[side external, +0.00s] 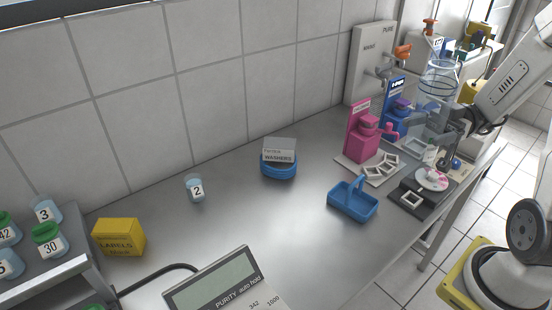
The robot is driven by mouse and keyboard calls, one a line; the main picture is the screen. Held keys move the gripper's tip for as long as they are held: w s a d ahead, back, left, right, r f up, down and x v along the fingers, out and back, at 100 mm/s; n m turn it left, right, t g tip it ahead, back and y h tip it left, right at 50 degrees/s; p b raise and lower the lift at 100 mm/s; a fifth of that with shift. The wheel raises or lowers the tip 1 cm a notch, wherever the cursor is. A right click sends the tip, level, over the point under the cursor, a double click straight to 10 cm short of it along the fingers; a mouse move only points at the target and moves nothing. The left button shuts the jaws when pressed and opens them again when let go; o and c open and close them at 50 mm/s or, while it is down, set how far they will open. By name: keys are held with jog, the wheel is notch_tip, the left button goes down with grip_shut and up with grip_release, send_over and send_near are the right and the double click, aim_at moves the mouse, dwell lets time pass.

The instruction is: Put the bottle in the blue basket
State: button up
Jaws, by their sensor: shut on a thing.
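The blue basket (349,209) stands on the steel bench right of centre, with its handle arched over it. My gripper (440,158) points down at the right end of the bench, to the right of the basket and farther back. It is shut on a small whitish bottle (430,154), which shows at the left of the fingers above a round pinkish-white disc (432,180). The fingers and arm hide part of the bottle, and I cannot tell whether it touches anything below. The basket appears empty, though its far inside is partly hidden.
A black device (405,205) lies between the basket and the bench edge. Pink (365,140) and blue (394,115) stations stand behind. A round blue container (279,170) holds a washers box. A jar marked 2 (196,190) and a yellow labels box (119,238) stand left. The bench centre is clear.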

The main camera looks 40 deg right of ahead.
jog(key=shift+s+a+r, duration=0.2)
jog(key=shift+s+r, duration=0.15)
jog(key=shift+s, duration=0.25)
jog(key=shift+w, duration=0.1)
jog(key=w+d+f, duration=0.2)
jog(key=w+f, duration=0.7)
jog(key=w, duration=0.4)
jog(key=shift+f, duration=0.2)
jog(key=shift+w, duration=0.15)
jog(key=shift+w+d+f, duration=0.1)
jog(key=shift+w+f, duration=0.1)
jog(key=shift+f, duration=1.6)
